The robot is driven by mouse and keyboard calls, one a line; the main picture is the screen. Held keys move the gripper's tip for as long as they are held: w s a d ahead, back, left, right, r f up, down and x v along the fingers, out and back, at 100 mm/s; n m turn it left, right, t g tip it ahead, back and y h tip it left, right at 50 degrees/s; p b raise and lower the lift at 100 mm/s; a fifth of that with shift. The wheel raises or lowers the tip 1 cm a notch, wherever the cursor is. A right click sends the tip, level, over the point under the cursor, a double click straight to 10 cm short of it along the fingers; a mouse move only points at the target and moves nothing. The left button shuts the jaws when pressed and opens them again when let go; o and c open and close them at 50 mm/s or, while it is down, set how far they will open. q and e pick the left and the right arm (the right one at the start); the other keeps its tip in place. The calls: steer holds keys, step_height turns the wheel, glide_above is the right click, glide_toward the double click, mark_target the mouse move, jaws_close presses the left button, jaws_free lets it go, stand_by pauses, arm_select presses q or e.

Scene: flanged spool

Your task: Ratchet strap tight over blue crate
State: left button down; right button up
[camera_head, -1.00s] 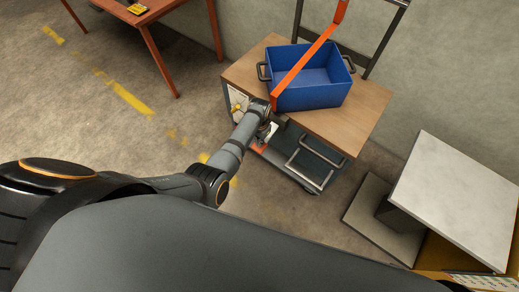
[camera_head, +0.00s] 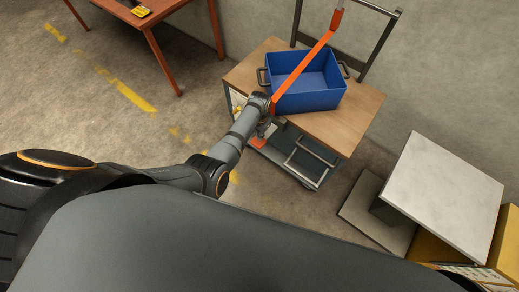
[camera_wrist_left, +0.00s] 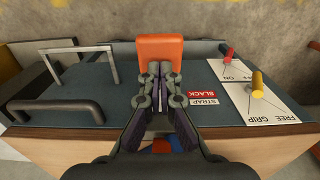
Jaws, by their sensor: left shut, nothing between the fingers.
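The blue crate (camera_head: 312,101) stands upright on the wooden top of a cart (camera_head: 345,127). An orange strap (camera_head: 305,65) runs across it from the back rail down to the front, where my left wrist covers its end. My left gripper (camera_head: 266,131) is at the cart's front side. In the left wrist view its fingers (camera_wrist_left: 160,82) are shut and empty, in front of an orange block (camera_wrist_left: 160,48); whether they touch cannot be told. A sign (camera_wrist_left: 203,97) reads STRAP SLACK, with SLACK on red. My right gripper is not in view.
Right of the fingers in the left wrist view are a red knob (camera_wrist_left: 228,54) by ON and a yellow knob (camera_wrist_left: 257,84) by FREE and GRIP. A metal handle (camera_wrist_left: 80,52) stands left. A pale-topped stand (camera_head: 445,195) is right of the cart.

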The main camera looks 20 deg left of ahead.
mark_target(259, 143)
arm_select(q)
steer(key=shift+f, duration=0.1)
step_height(259, 143, down, 7)
steer(key=b, duration=0.6)
steer(key=shift+f, duration=0.15)
step_height(259, 143, up, 8)
steer(key=p, duration=0.8)
steer(key=shift+f, duration=0.25)
step_height(259, 143, down, 8)
steer(key=b, duration=0.6)
steer(key=shift+r+b, duration=0.2)
steer(key=shift+b, duration=0.1)
step_height(259, 143, up, 8)
steer(key=p, duration=0.8)
steer(key=shift+f, duration=0.2)
